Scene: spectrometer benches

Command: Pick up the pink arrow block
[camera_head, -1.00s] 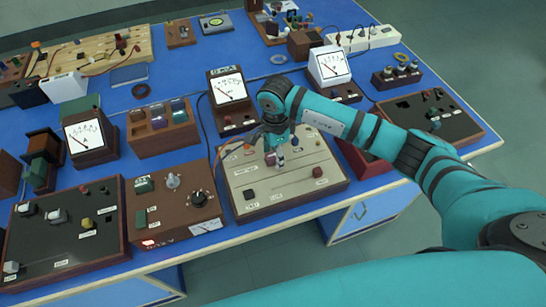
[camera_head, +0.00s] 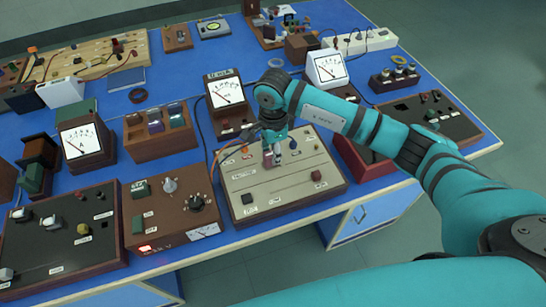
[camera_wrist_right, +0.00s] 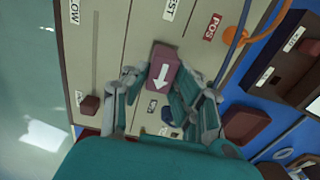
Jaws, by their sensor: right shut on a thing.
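The pink arrow block (camera_wrist_right: 172,72), a dull pink block with a white arrow on top, sits between the fingertips of my right gripper (camera_wrist_right: 168,88) in the right wrist view. The fingers are closed against its sides. In the head view my right gripper (camera_head: 273,154) points down over the beige panel of a wooden-edged box (camera_head: 285,190), and the block (camera_head: 267,158) shows small and partly hidden at the fingers. I cannot tell whether it touches the panel. My left gripper is not in view.
A small dark red knob (camera_head: 316,176) and a black one (camera_head: 247,198) stand on the same panel. A brown control box (camera_head: 172,215) is close on the left. Meters (camera_head: 226,95) and (camera_head: 328,70) stand behind. An orange cable (camera_wrist_right: 240,40) runs near the gripper.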

